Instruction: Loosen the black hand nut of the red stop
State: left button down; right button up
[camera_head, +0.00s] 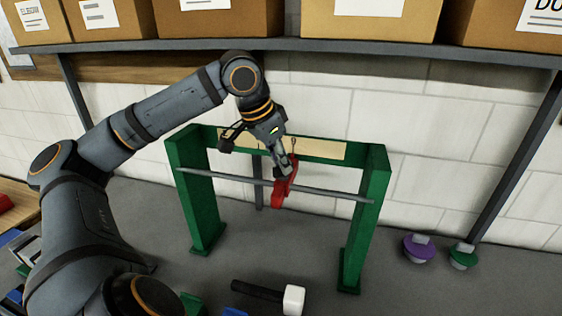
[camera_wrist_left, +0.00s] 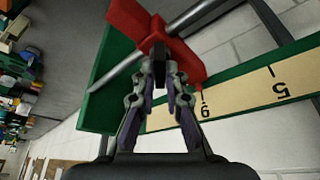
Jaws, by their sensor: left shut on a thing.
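The red stop (camera_head: 281,192) sits on a grey rod (camera_head: 325,194) that spans the green frame (camera_head: 196,190). My left gripper (camera_head: 283,171) reaches down to the stop from above and behind. In the left wrist view the red stop (camera_wrist_left: 186,58) fills the top middle, with the rod (camera_wrist_left: 196,14) running through it. My left gripper (camera_wrist_left: 160,62) is shut on the black hand nut (camera_wrist_left: 159,50) at the stop's near face; the fingertips hide most of the nut. My right gripper is not in view.
A scale strip (camera_wrist_left: 243,97) with numerals runs along the frame's crossbar. A mallet (camera_head: 292,299) with a pale head lies in front. Purple (camera_head: 418,248) and green (camera_head: 463,257) round objects stand at right. Cardboard boxes (camera_head: 370,22) fill the shelf (camera_head: 400,53) above.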

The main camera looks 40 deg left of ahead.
pick_arm(q)
jog(key=shift+r+n+y+p, duration=0.2)
jog(key=shift+n+y+p, duration=0.3)
jog(key=shift+n, duration=0.4)
jog(key=n+y+p, duration=0.1)
jog(key=n+p, duration=0.2)
jog(key=p, duration=0.2)
jog(key=n+y+p, duration=0.1)
jog(key=n+p, duration=0.2)
jog(key=p, duration=0.2)
jog(key=shift+d+r+p, duration=0.15)
jog(key=shift+r+p, duration=0.05)
jog(key=shift+p, duration=0.2)
jog(key=shift+f+p, duration=0.2)
jog(key=shift+p, duration=0.3)
jog(key=shift+f+n, duration=0.15)
jog(key=shift+n, duration=0.15)
jog(key=c, duration=1.4)
grip_release()
jog(key=shift+d, duration=0.1)
